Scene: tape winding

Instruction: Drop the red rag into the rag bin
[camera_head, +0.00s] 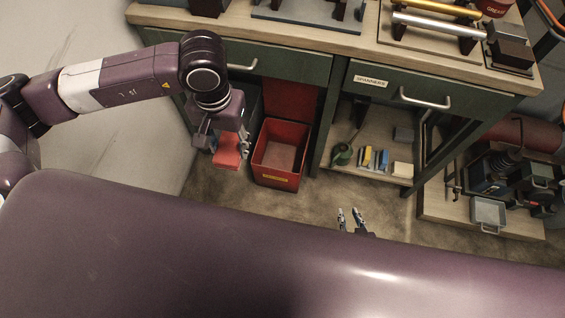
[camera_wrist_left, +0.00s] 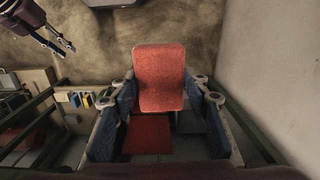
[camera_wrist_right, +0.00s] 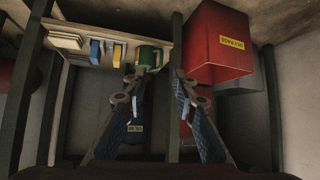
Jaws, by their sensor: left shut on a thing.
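The red rag (camera_head: 228,152) is a folded pad held in my left gripper (camera_head: 230,140), just left of the red rag bin (camera_head: 280,178). In the left wrist view the rag (camera_wrist_left: 160,75) sits between the two fingers; a darker red surface below it is partly hidden. The bin is open at the top; in the right wrist view it (camera_wrist_right: 205,60) carries a yellow label. My right gripper (camera_head: 351,217) is open and empty, low in the head view, with its fingers apart in the right wrist view (camera_wrist_right: 158,78).
The workbench (camera_head: 300,38) with drawers stands behind the bin. A lower shelf (camera_head: 365,165) right of the bin holds a green mug (camera_head: 342,154) and small blocks. Machinery on a wooden board (camera_head: 480,215) is at the right. Bare floor lies left of the bin.

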